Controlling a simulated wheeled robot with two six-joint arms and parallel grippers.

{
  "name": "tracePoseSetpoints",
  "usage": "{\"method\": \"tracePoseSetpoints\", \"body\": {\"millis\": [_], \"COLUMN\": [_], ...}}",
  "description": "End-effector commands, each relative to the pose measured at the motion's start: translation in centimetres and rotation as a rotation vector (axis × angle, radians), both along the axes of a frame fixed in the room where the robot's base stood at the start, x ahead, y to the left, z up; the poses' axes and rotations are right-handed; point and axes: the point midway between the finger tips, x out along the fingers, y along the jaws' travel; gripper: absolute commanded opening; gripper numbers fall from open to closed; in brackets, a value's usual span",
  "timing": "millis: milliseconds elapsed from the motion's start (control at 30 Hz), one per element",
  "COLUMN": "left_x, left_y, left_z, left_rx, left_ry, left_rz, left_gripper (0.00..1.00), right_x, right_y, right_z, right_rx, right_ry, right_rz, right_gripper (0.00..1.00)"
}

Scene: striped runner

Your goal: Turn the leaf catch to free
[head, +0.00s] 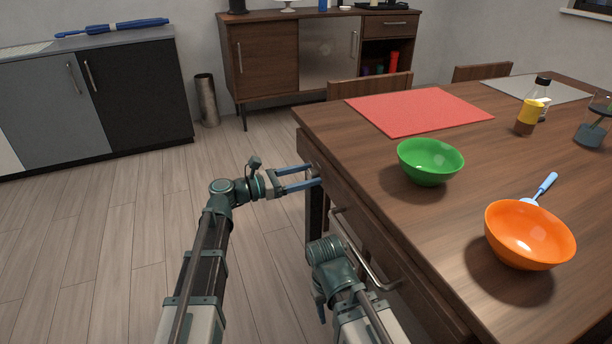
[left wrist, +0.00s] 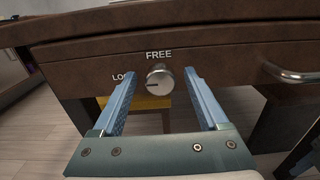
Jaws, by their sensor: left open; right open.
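The leaf catch is a round metal knob (left wrist: 160,78) on the table's dark wooden side in the left wrist view. FREE is printed above it and a partly hidden LOCK label (left wrist: 122,77) is to its left. The dark mark on the knob's face points left, towards LOCK. My left gripper (head: 312,175) is open at the table's side, its two blue fingers on either side of the knob with gaps visible. In the head view the knob is mostly hidden at the fingertips. My right wrist (head: 325,252) is lower, beside the table; its fingers are hidden.
The wooden table (head: 420,240) carries a green bowl (head: 430,162), an orange bowl (head: 529,235), a red mat (head: 418,110) and a bottle (head: 532,107). A bar handle (head: 364,254) sticks out from its side near my right arm. The floor at left is clear.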

Motion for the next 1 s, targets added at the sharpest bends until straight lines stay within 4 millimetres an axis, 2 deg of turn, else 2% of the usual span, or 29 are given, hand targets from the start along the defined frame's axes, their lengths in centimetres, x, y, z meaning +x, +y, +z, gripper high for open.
{"method": "tracePoseSetpoints", "body": {"millis": [267, 667, 700, 1000], "left_x": [0.01, 0.0, 0.0, -0.02], "left_y": [-0.08, -0.06, -0.06, -0.06], "left_z": [0.0, 0.0, 0.0, 0.0], "left_rx": [0.0, 0.0, 0.0, 0.014], "left_ry": [0.0, 0.0, 0.0, -0.034], "left_rz": [0.0, -0.001, -0.001, -0.001], "left_gripper": [0.74, 0.02, 0.0, 0.0], "right_x": [0.0, 0.0, 0.0, 0.0], "right_y": [0.0, 0.0, 0.0, 0.0], "right_z": [0.0, 0.0, 0.0, 0.0], "right_rx": [0.0, 0.0, 0.0, 0.0], "right_ry": [0.0, 0.0, 0.0, 0.0], "right_rz": [0.0, 0.0, 0.0, 0.0], "right_gripper": [0.5, 0.5, 0.5, 0.5]}}
